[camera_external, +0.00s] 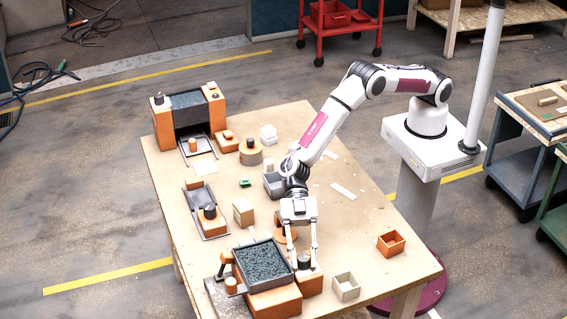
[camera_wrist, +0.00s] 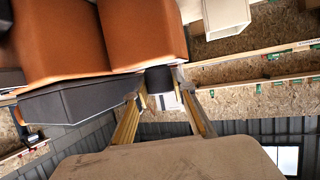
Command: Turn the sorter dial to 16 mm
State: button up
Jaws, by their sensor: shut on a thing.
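The sorter (camera_external: 273,300) is an orange body with a dark-rimmed hopper of grey granules on top, at the table's front. A dark round dial (camera_external: 304,262) sits on the orange block at its right side. My gripper (camera_external: 303,263) points down with its fingers on either side of the dial, shut on it. In the wrist view the black dial (camera_wrist: 159,79) is between the two fingertips (camera_wrist: 158,88), beside the orange blocks (camera_wrist: 145,32). Scale marks and the dial's setting cannot be read in either view.
A pale open box (camera_external: 346,287) stands just right of the sorter, and an orange open box (camera_external: 391,243) farther right. An orange round piece (camera_external: 284,228) stands close behind my gripper. Several other stations fill the table's left and back. The right middle is mostly clear.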

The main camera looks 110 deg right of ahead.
aim_at(304, 257)
jog(key=shift+w+a+r+n+g+y, duration=0.1)
jog(key=shift+r+n+g+y, duration=0.1)
jog(key=shift+n+g, duration=0.55)
jog(key=shift+a+r+n+g+y, duration=0.1)
jog(key=shift+r+n+g, duration=0.05)
jog(key=shift+n+g, duration=0.6)
jog(key=shift+d+n+g, duration=0.1)
jog(key=shift+n+g, duration=0.2)
jog(key=shift+g, duration=0.2)
jog(key=shift+f, duration=0.1)
jog(key=o, duration=0.9)
jog(key=shift+d, duration=0.1)
jog(key=shift+f, duration=0.1)
jog(key=shift+r, duration=5)
jog(key=shift+c, duration=0.3)
